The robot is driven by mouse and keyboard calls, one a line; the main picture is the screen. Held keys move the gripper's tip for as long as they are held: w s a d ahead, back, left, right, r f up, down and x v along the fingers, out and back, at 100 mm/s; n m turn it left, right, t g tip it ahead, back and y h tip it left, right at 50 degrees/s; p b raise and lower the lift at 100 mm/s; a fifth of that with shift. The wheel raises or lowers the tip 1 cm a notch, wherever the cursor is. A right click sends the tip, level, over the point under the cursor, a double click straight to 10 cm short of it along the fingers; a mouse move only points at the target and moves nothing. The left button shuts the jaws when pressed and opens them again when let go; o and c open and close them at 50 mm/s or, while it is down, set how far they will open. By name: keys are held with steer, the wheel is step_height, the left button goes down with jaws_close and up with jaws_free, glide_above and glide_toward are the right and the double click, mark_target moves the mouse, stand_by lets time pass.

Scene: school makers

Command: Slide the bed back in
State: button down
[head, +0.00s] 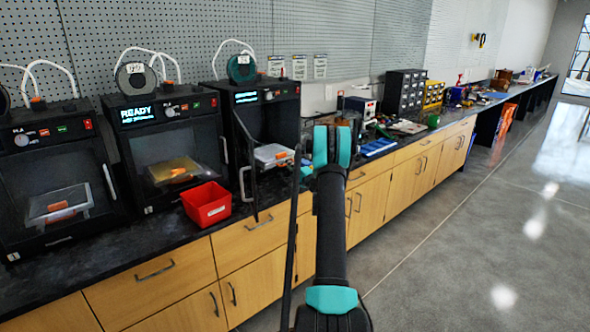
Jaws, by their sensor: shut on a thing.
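The print bed (273,154) is a pale plate with a small orange piece on it. It sticks out of the front of the right-hand black printer (262,105), whose door (246,165) stands open, seen nearly edge-on. My black and teal arm reaches up in front of the counter. My gripper (297,163) is at the bed's right front edge, shut on it. The arm's teal joint hides much of the gripper, so the exact grip is unclear.
Two closed printers, the middle one (170,140) and the left one (55,175), stand alongside. A red bin (206,204) sits on the dark counter left of the open door. Tools and drawer units (403,92) fill the counter to the right. The floor (460,245) at right is clear.

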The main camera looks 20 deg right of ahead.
steer(key=f+x, duration=0.1)
steer(key=x, duration=0.9)
steer(key=f+x, duration=0.1)
steer(key=x, duration=0.4)
steer(key=shift+w+a+f, duration=0.15)
steer(key=shift+w+f, duration=0.2)
steer(key=shift+w+r, duration=0.1)
steer(key=c, duration=1.6)
jaws_free()
steer(key=shift+w+a, duration=0.1)
steer(key=shift+w, duration=0.05)
steer(key=shift+c, duration=0.2)
steer(key=v, duration=1.2)
